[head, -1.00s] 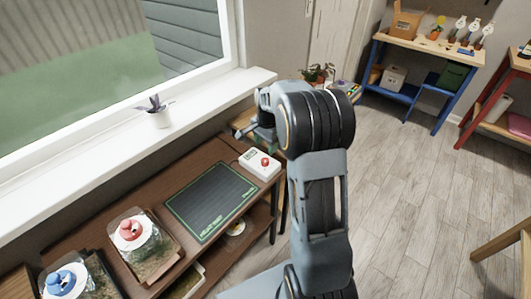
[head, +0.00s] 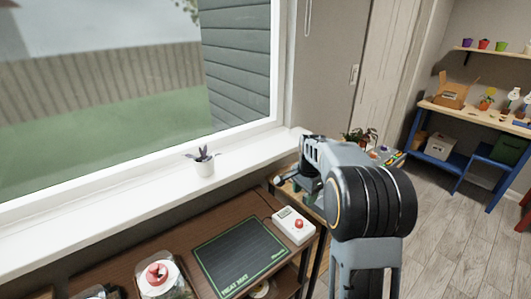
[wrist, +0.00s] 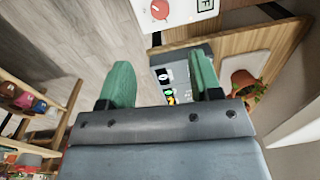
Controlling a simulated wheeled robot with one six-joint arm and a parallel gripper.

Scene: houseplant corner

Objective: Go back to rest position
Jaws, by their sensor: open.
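My gripper (head: 303,190) is at the end of my raised arm, near the window sill's right end in the head view. Its fingers are small and partly hidden there. In the wrist view, my gripper (wrist: 164,80) shows two green fingers spread apart, with nothing held between them. Beyond the gap are a grey surface with small coloured marks and a wooden edge.
A white box with a red button (head: 294,226) and a dark treat mat (head: 241,258) lie on the brown table. A potted plant (head: 205,162) stands on the sill. A terracotta-potted plant (wrist: 241,82) is right of the fingers. Floor (head: 440,215) is clear at right.

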